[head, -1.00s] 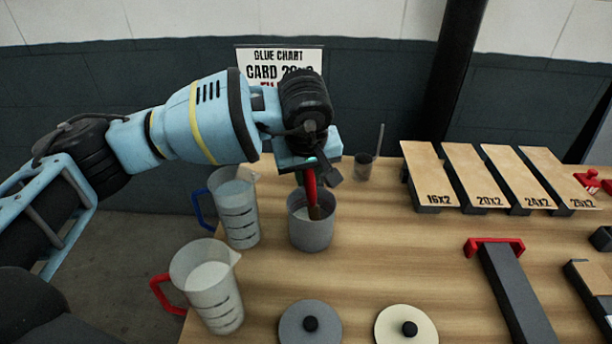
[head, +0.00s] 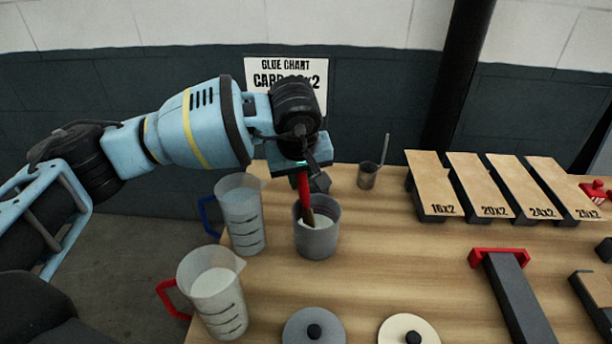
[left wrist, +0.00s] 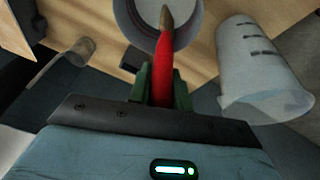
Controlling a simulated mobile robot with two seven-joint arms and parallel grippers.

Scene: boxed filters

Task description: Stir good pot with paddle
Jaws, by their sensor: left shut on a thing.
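A grey pot (head: 317,240) with whitish contents stands on the table in the middle of the head view. My left gripper (head: 304,178) is above the pot, pointing down, and is shut on the red handle of the paddle (head: 305,201). The paddle's brown lower end reaches into the pot, near its left inner side in the head view. In the left wrist view, the red paddle (left wrist: 164,72) runs from between the green fingers (left wrist: 160,85) to the pot (left wrist: 187,36). The paddle's lowest end is hard to make out against the contents. My right gripper is not in view.
Two clear measuring jugs, one blue-handled (head: 243,215) and one red-handled (head: 214,290), stand left of the pot. A small cup with a stick (head: 368,175) is behind it. Two round lids (head: 314,331) (head: 409,330) lie in front. Labelled boards (head: 431,185) are at right.

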